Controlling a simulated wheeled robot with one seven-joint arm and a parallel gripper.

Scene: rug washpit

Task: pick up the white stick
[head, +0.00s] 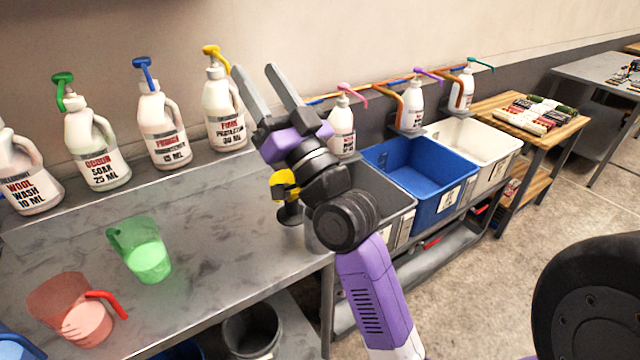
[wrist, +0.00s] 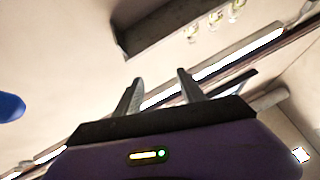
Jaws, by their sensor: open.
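I cannot make out a white stick in either view. My gripper (head: 254,68) is raised above the metal bench, with its two grey fingers apart and pointing up. Nothing shows between the fingers. In the wrist view my gripper (wrist: 159,75) is also open and empty, facing what looks like the ceiling and bright strip lights. My arm hides part of the bench and the wall behind it.
White pump bottles (head: 165,125) line the back of the metal bench (head: 215,215). A green jug (head: 146,255) and a red jug (head: 78,308) stand in front. Right are grey, blue (head: 415,175) and white bins (head: 478,142), then a wooden table (head: 560,130). Open floor (head: 540,215) lies right.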

